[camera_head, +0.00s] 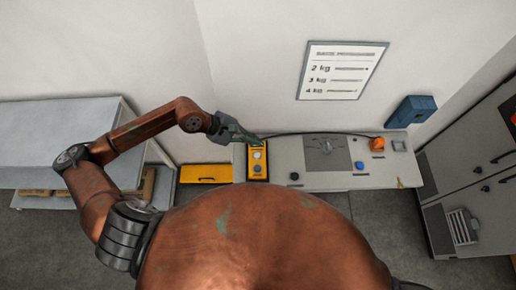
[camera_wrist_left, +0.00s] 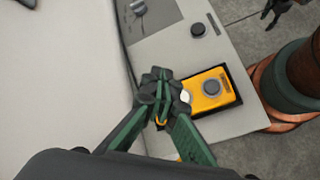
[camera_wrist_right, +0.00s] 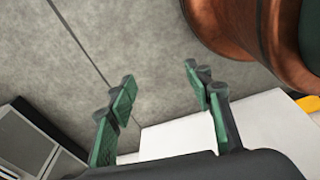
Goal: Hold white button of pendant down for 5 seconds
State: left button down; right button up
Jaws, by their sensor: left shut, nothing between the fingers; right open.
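The yellow pendant (camera_head: 257,162) lies in a dark holder at the left end of the grey control desk. In the left wrist view the pendant (camera_wrist_left: 212,88) shows a large grey round button (camera_wrist_left: 211,87) and, beside my fingertips, part of the white button (camera_wrist_left: 185,96). My left gripper (camera_head: 258,140) is shut and empty, with its tips at the pendant's far end. In the left wrist view its closed tips (camera_wrist_left: 160,88) partly cover that end; I cannot tell whether they touch the white button. My right gripper (camera_wrist_right: 160,85) is open and empty above the floor.
The control desk (camera_head: 310,180) carries a blue knob (camera_head: 359,165), a dark knob (camera_head: 294,176) and an orange device (camera_head: 377,144). A black cable (camera_head: 310,133) runs along its back. A blue box (camera_head: 411,111) and a sign (camera_head: 342,70) hang on the wall. Grey cabinets (camera_head: 470,160) stand at right.

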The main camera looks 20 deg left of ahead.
aim_at(255, 155)
pick_arm(q)
notch_tip(255, 155, down, 4)
jog(key=shift+d+r+b, duration=0.1)
jog(key=shift+r+b, duration=0.1)
jog(key=shift+b, duration=0.2)
notch_tip(255, 155, down, 5)
jog(key=b, duration=0.3)
jog(key=shift+r, duration=0.2)
jog(key=shift+f, duration=0.3)
pick_arm(e)
jog(key=s+f, duration=0.2)
jog(key=f, duration=0.1)
jog(key=s+f, duration=0.1)
jog(key=shift+f, duration=0.25)
jog(key=shift+w, duration=0.35)
pick_arm(q)
jog(key=shift+f+b, duration=0.35)
jog(key=shift+b, duration=0.6)
pick_arm(e)
jog(key=shift+d+f, duration=0.1)
jog(key=shift+f, duration=0.6)
